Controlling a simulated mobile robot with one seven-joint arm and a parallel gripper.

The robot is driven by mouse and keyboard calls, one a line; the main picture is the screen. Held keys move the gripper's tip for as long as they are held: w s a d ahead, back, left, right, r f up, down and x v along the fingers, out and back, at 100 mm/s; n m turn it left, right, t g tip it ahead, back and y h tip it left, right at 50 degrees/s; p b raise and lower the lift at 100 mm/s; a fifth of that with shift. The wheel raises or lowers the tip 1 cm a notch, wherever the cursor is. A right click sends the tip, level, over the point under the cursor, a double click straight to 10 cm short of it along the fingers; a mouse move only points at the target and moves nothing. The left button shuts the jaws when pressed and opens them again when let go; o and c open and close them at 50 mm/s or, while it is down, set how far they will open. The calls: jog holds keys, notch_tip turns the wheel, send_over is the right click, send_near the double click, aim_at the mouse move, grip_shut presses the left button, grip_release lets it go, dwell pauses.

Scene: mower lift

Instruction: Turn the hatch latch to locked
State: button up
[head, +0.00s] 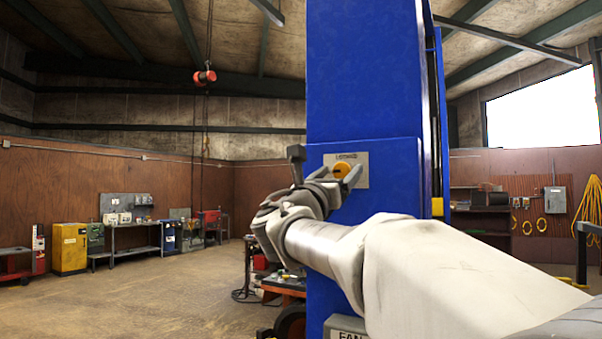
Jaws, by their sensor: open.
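The hatch latch (342,170) is a round orange-yellow knob on a pale plate (361,159) on the front of a tall blue housing (365,80). The plate has small lettering above the knob that seems to read "LOCKED". My gripper (336,174) is open in front of the plate, one finger at the knob's left and the other at its right in the picture. I cannot tell whether the fingers touch the knob or how far off they are. The knob's lower part and its exact turn are hard to make out.
My arm covers the lower right of the housing. A pale sign (345,329) reading "FAN" is partly hidden low on it. An orange and black machine (287,290) stands close at its left. The floor (130,300) at left is open, with a yellow cabinet (69,247) along the wall.

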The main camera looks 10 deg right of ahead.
grip_shut()
jog(key=shift+f+m, duration=0.1)
jog(key=shift+m, duration=0.3)
jog(key=m+h+b, duration=0.1)
jog(key=m, duration=0.1)
jog(key=m+g, duration=0.1)
jog(key=shift+w+a+m+g+h+b, duration=0.1)
jog(key=shift+m+g+h+b, duration=0.2)
jog(key=shift+m+h+b, duration=0.1)
jog(key=m+g, duration=0.1)
jog(key=m, duration=0.2)
jog(key=m+g+h, duration=0.1)
jog(key=m+g, duration=0.1)
jog(key=m, duration=0.2)
jog(key=shift+a+r+m+h, duration=0.1)
jog(key=shift+r+m+h, duration=0.1)
jog(key=shift+m+h, duration=0.1)
jog(key=m+g+p, duration=0.1)
jog(key=m, duration=0.1)
jog(key=m+g+p, duration=0.1)
jog(key=m, duration=0.2)
jog(key=shift+r+g, duration=0.15)
jog(key=shift+g, duration=0.15)
jog(key=m+p, duration=0.1)
jog(key=m, duration=0.1)
jog(key=m+g+y+p, duration=0.1)
jog(key=m, duration=0.2)
jog(key=shift+g, duration=0.3)
